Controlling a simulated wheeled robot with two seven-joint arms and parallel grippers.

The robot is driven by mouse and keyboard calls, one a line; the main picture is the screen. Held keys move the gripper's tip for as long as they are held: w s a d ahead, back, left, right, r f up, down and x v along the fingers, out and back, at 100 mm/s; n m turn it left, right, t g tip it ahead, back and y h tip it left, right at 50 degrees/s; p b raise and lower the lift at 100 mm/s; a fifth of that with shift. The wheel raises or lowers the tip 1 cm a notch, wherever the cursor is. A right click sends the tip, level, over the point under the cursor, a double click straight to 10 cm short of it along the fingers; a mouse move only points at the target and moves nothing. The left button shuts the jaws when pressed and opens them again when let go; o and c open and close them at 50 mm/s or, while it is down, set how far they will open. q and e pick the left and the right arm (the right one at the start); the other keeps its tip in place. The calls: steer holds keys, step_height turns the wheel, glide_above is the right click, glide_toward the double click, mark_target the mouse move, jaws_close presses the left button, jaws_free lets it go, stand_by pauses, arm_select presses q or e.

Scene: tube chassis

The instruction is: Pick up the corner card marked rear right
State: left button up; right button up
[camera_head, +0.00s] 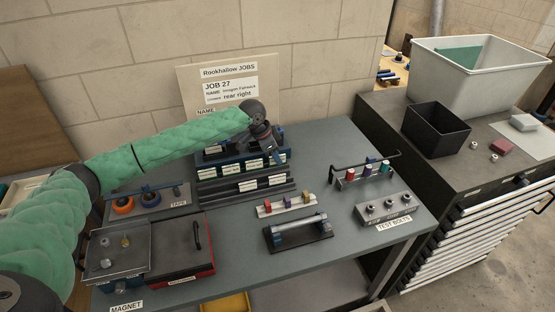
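A job board (229,88) behind the rack reads "JOB 27" and "rear right". My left gripper (279,157) reaches over from the left and points down at the right end of the rack's upper part. It is small and dark, and I cannot tell whether its fingers are apart or touch a card. My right gripper is out of view.
A magnet tray (117,251) and a red-edged box (180,246) lie at front left, tape rolls (124,205) behind them. A black-handled block (298,232), coloured pegs (287,203), a bottle rack (365,174) and a test bolts block (390,208) stand to the right.

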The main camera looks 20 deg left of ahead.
arm_select(q)
steer(key=shift+f, duration=0.25)
steer(key=shift+d, duration=0.1)
jaws_close()
steer(key=shift+r, duration=0.2)
